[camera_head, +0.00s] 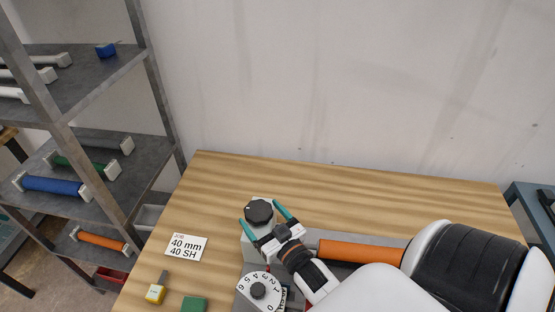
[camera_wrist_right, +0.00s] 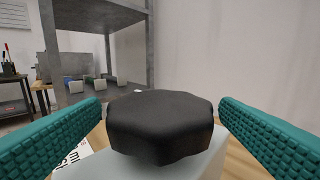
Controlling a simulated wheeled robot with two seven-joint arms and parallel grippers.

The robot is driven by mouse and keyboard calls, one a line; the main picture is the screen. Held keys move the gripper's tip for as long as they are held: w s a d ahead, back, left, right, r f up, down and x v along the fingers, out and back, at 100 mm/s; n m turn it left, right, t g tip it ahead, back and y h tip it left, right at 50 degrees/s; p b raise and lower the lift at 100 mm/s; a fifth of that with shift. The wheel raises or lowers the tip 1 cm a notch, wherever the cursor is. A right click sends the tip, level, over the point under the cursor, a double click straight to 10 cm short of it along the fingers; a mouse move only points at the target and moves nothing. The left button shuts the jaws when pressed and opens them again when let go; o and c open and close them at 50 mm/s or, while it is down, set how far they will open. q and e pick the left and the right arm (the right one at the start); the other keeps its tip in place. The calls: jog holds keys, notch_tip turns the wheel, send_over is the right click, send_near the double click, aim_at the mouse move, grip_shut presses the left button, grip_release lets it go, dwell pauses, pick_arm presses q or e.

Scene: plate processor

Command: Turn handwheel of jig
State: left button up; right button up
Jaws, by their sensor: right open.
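The jig's handwheel is a black lobed knob (camera_head: 258,211) on top of a light grey block (camera_head: 250,246). It fills the middle of the right wrist view (camera_wrist_right: 160,126). My right gripper (camera_head: 264,214) is open, with one teal finger on each side of the handwheel. An orange cylinder (camera_head: 360,251) lies along the jig to the right, partly hidden by my right arm. My left gripper is not in view.
A numbered dial (camera_head: 258,290) sits in front of the handwheel. A shelf (camera_head: 100,70) with coloured rollers stands left. The table behind the jig is clear.

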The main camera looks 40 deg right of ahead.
jog(key=s+b, duration=0.2)
jog(key=s, duration=0.7)
jog(key=shift+s+a, duration=0.35)
jog(key=shift+a, duration=0.05)
